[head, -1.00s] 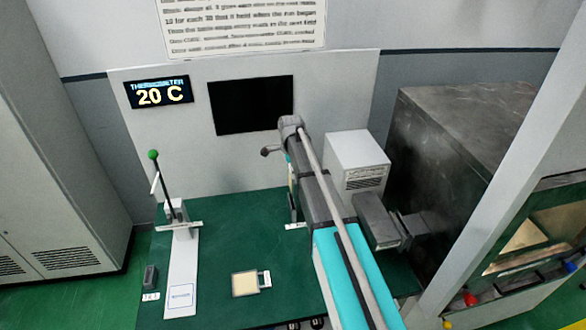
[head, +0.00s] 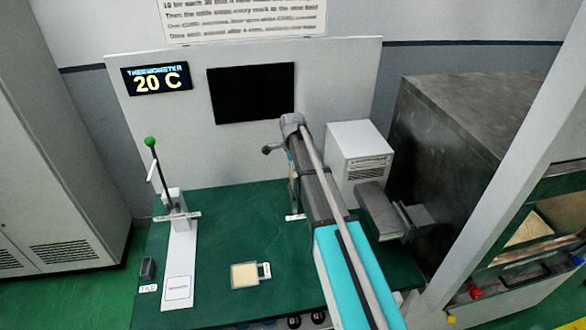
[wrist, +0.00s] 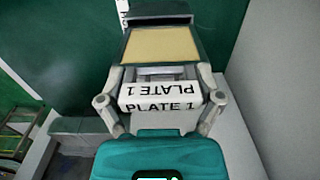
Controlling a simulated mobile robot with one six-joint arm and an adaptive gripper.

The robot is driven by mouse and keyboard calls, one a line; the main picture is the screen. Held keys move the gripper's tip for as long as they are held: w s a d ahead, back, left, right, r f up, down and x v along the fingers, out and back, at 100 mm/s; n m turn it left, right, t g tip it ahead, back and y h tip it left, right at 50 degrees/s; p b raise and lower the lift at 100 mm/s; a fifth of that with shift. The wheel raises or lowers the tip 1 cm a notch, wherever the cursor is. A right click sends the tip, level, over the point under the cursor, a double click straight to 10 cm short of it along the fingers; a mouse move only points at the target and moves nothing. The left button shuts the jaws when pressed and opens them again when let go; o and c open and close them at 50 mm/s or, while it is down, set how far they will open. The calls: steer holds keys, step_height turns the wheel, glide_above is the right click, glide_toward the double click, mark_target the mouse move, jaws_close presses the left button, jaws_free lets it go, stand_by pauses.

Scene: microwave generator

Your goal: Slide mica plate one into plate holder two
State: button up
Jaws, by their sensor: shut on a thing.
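Mica plate one is a tan plate (wrist: 162,47) with a dark border, held in my gripper (wrist: 160,74) in the wrist view. Its white label tab (wrist: 160,106) reads "PLATE 1". The gripper fingers are shut on the plate's near end, one on each side. A dark grey piece with a pale top edge (wrist: 156,20) lies at the plate's far end; I cannot tell whether it is a holder or whether they touch. In the head view my arm hides the plate and most of the gripper. No holder marked two can be made out.
Another tan plate with a label tab (head: 245,275) lies on the green table (head: 215,235). A white stand with a green-knobbed lever (head: 180,250) is at left. A white box (head: 358,155) and a grey block (head: 380,212) stand right of my arm.

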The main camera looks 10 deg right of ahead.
steer(key=shift+f+b, duration=0.35)
steer(key=shift+f, duration=0.2)
steer(key=shift+f+b, duration=3.8)
stand_by(3.7)
